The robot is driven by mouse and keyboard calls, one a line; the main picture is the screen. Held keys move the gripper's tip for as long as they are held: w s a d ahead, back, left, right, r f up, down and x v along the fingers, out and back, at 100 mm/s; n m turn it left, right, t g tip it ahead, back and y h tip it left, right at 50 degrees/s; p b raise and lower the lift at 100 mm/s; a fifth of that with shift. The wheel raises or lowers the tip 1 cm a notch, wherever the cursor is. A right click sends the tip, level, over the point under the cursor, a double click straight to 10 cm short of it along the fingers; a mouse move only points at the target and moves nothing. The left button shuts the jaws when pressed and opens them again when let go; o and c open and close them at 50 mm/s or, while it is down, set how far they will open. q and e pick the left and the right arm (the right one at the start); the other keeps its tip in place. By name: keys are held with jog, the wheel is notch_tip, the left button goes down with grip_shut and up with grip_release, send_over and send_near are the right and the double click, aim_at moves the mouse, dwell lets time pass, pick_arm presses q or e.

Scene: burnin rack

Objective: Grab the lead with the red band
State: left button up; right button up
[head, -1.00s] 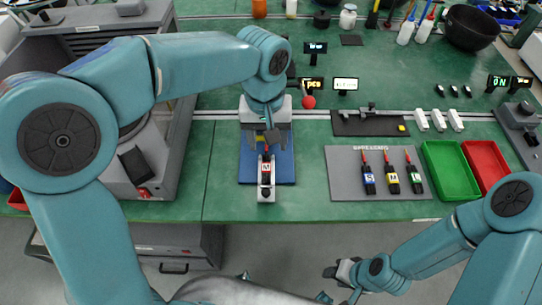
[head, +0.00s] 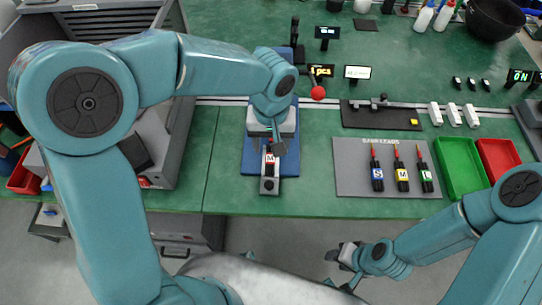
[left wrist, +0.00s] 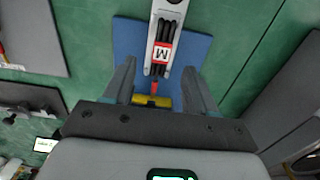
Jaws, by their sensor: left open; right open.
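In the head view the lead (head: 270,164) is partly covered by my left arm. My left gripper (head: 274,147) is open above the lead's far end. In the left wrist view its fingers (left wrist: 159,70) stand apart, one on each side of the lead, with a red tip and a yellow part between them. I cannot tell whether they touch it. My right gripper (head: 346,255) is open and empty off the table's front edge.
A grey mat (head: 350,184) holds leads with blue, yellow and green bands. A green tray (head: 461,168) and a red tray (head: 500,158) stand to its right. A red-ball lever (head: 318,93) and small displays stand behind the blue mat. A grey cabinet is at the left.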

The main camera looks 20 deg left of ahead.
aim_at(270, 157)
pick_arm(q)
notch_tip(270, 157, down, 5)
jog(key=shift+a+f, duration=0.1)
jog(key=shift+s, duration=0.1)
jog(key=c, duration=0.3)
grip_shut()
